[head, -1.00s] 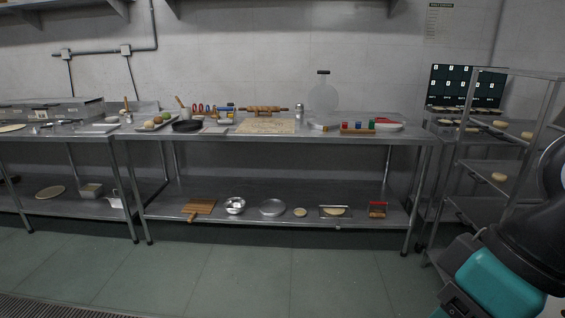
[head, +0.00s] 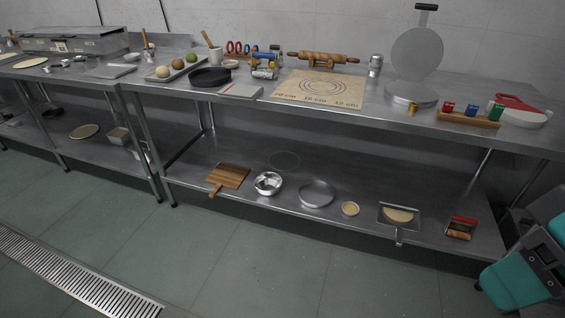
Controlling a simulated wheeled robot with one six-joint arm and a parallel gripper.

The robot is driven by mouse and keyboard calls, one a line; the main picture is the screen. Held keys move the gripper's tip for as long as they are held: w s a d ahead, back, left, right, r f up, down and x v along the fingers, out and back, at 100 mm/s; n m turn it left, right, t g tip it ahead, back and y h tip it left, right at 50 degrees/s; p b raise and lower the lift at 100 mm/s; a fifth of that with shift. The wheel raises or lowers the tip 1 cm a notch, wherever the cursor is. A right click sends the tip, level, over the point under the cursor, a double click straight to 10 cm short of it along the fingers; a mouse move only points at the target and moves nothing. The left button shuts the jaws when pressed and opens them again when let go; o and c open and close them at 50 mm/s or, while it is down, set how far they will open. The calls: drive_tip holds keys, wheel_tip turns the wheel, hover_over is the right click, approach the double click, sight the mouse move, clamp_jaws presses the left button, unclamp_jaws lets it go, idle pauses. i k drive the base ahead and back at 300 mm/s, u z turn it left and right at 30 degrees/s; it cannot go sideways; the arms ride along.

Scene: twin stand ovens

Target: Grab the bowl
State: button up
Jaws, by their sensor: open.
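A shiny metal bowl (head: 268,183) sits upright on the lower shelf (head: 340,222) of the long steel table, near the shelf's front edge. A wooden board with a handle (head: 229,176) lies to its left and a shallow round metal pan (head: 317,193) to its right. Nothing hides the bowl. My gripper's fingers are not in view. Only a teal and black part of my arm shows at the lower right edge, well away from the bowl.
A small round item (head: 350,208), a metal peel with a flat disc (head: 398,215) and a red-handled tool (head: 461,227) sit further right on the shelf. The tabletop above carries a black pan (head: 210,76) and a rolling pin (head: 323,57). The floor in front is clear.

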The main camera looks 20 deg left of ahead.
sight(268, 182)
drive_tip(key=i, duration=0.35)
drive_tip(key=u, duration=1.25)
drive_tip(key=i, duration=0.5)
drive_tip(key=u, duration=0.25)
drive_tip(key=i, duration=1.45)
drive_tip(key=z, duration=0.35)
